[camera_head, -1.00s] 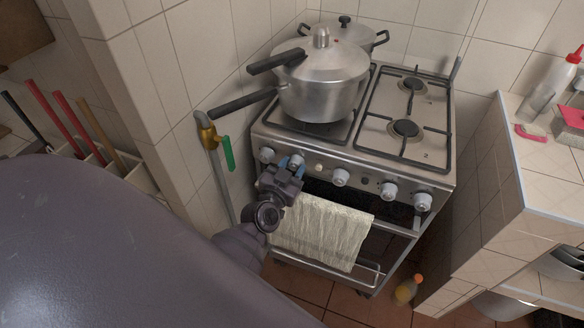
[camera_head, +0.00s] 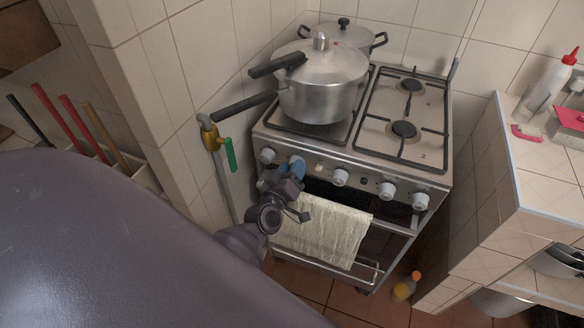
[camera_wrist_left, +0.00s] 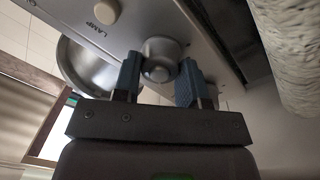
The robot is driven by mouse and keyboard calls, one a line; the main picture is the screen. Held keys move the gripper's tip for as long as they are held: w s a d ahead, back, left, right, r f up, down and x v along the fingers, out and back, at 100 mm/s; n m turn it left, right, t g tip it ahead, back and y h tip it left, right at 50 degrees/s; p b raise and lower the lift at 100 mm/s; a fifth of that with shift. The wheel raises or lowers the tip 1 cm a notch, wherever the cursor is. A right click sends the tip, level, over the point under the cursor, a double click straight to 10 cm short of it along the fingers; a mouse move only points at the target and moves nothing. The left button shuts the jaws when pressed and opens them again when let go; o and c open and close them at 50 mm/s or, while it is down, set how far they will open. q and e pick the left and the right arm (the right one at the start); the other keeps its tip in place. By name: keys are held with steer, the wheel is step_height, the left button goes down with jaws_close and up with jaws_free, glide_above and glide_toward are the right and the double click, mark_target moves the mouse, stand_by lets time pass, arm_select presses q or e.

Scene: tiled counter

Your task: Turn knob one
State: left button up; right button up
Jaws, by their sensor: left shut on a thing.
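The stove's front panel (camera_head: 365,185) carries a row of several round silver-grey knobs. My left gripper (camera_head: 291,168) is at the second knob (camera_head: 298,160) from the left, and its blue finger partly hides that knob. In the left wrist view, the blue fingers of my left gripper (camera_wrist_left: 160,82) stand on both sides of the knob (camera_wrist_left: 160,56) and are shut on it. The leftmost knob (camera_head: 267,155) is free beside the gripper. Other knobs (camera_head: 340,177) sit further right. My right gripper is not in view.
A pressure cooker (camera_head: 322,88) stands on the left burners, its handles reaching left. A towel (camera_head: 322,230) hangs on the oven door below my gripper. A gas pipe with a green valve lever (camera_head: 231,153) is on the wall at left. A tiled counter (camera_head: 548,175) stands at right.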

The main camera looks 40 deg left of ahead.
arm_select(q)
steer(key=shift+n, duration=2)
steer(key=n, duration=0.4)
steer(key=shift+n+y, duration=0.3)
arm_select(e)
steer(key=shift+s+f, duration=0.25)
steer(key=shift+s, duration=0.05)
arm_select(q)
steer(key=shift+n, duration=0.3)
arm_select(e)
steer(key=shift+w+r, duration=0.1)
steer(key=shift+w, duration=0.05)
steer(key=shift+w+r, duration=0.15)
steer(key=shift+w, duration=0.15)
